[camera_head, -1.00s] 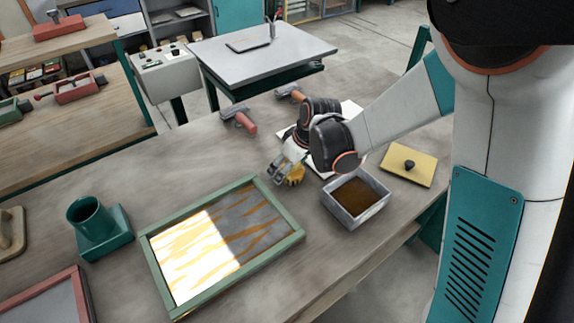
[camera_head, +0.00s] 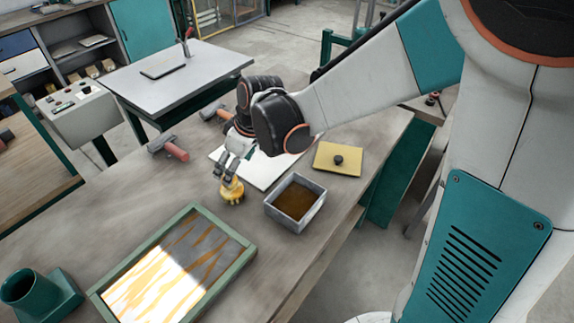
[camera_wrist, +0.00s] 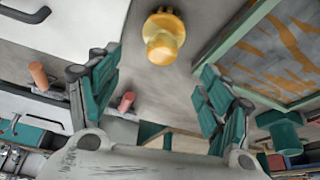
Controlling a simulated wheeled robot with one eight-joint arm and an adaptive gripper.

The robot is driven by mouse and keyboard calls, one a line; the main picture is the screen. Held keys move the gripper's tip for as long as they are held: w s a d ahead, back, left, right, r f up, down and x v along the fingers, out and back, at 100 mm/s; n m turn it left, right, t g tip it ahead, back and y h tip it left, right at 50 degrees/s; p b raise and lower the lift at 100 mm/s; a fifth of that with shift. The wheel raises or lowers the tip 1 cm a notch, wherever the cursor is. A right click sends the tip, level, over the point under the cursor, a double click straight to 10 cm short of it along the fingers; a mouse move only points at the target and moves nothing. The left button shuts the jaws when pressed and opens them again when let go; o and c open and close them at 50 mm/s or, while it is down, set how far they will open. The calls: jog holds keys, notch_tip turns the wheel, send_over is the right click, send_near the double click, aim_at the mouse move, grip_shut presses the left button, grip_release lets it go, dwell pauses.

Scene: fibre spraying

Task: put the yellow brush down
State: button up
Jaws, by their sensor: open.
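The yellow brush (camera_head: 231,191) is on the wooden table between the framed panel and the grey tub. It looks upright, and its yellow knob and body also show in the wrist view (camera_wrist: 163,40). My gripper (camera_head: 227,172) is just above the brush in the head view. In the wrist view my gripper's (camera_wrist: 160,62) two teal fingers are spread wide, with the brush beyond and between their tips and a gap on each side. I cannot see the brush's underside.
The grey tub of brown material (camera_head: 318,204) stands close to the right of the brush. The green-framed panel (camera_head: 247,254) lies in front. A white sheet (camera_head: 262,176), a yellow lidded plate (camera_head: 352,169) and a red-handled tool (camera_head: 176,151) lie around. The table left of the brush is clear.

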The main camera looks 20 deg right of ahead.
jog(key=s+d+r+m+t+h, duration=0.1)
jog(key=s+d+r+m+t, duration=0.1)
jog(key=s+d+r+m, duration=0.2)
jog(key=s+d+r+m+t+h, duration=0.2)
jog(key=s+d+r+m, duration=0.3)
jog(key=s+d, duration=0.5)
jog(key=shift+s+d+r, duration=0.2)
jog(key=shift+s+r, duration=0.55)
jog(key=shift+s, duration=1.7)
